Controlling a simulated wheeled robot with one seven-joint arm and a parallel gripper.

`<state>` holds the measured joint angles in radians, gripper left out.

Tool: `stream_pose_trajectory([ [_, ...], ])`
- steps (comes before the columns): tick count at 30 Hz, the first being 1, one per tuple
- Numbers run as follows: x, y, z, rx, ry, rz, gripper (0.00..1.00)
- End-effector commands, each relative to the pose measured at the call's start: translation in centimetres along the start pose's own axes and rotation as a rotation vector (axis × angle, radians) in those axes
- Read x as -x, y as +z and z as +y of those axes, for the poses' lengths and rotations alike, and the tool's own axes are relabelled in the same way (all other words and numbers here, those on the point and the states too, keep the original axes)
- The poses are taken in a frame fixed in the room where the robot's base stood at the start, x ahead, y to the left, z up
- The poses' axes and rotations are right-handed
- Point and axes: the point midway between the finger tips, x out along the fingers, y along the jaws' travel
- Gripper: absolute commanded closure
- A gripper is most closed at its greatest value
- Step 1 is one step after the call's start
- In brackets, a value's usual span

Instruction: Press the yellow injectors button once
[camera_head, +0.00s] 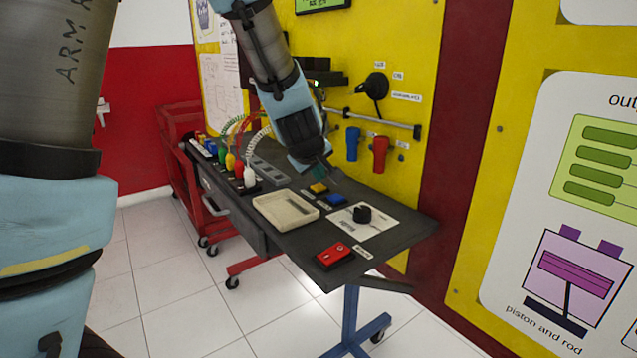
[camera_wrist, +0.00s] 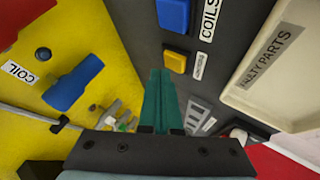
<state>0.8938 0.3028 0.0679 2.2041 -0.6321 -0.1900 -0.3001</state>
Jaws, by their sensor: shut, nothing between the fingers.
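The yellow injectors button (camera_head: 319,188) sits on the dark table, beside the blue coils button (camera_head: 337,200). In the wrist view the yellow button (camera_wrist: 176,61) has a small white label to its right, and the blue button (camera_wrist: 173,14) is above it. My gripper (camera_head: 330,173) is shut and empty, pointing down over the table behind the yellow button. In the wrist view its teal fingertips (camera_wrist: 160,74) end just below and left of the yellow button. They look apart from it; the exact height gap is hard to tell.
A beige faulty-parts tray (camera_head: 263,204) lies left of the buttons. A white plate with a black knob (camera_head: 361,213) and a red switch box (camera_head: 334,256) are nearer the front. The yellow wall panel (camera_head: 413,130) carries a rail, with blue and red tools (camera_head: 380,153) hanging close by.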

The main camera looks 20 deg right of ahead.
Motion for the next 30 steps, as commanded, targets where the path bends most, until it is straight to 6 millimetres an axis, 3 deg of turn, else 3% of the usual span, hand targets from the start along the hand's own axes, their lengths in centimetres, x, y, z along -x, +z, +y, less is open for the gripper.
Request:
stream_pose_trajectory([
  [13, 0.4, -0.3, 0.3, 0.0, 0.001, 0.001, 1.0],
  [30, 3.8, -2.8, 2.8, 0.0, 0.001, 0.001, 1.0],
])
